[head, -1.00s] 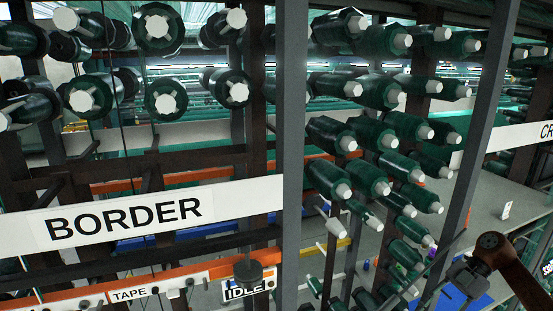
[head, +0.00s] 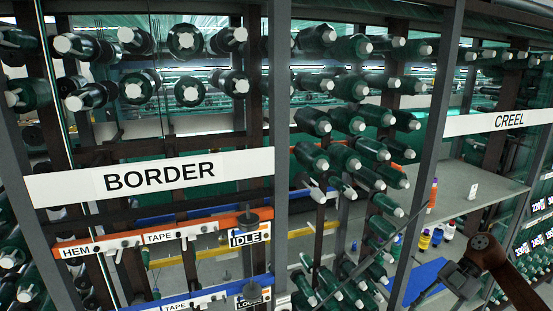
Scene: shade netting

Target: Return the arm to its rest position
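My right arm comes in from the lower right corner as a brown link with a dark round joint. Its grey end, my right gripper (head: 460,281), is in front of the rack at the lower right. The fingers are small and dark, so I cannot tell whether they are open or shut. A thin dark rod crosses the picture close to it; I cannot tell whether it is held. My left arm and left gripper are not in view.
A tall rack holds many green spools (head: 345,120). Grey posts (head: 282,150) stand in front, with a BORDER sign (head: 160,176) and a CREEL sign (head: 500,121).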

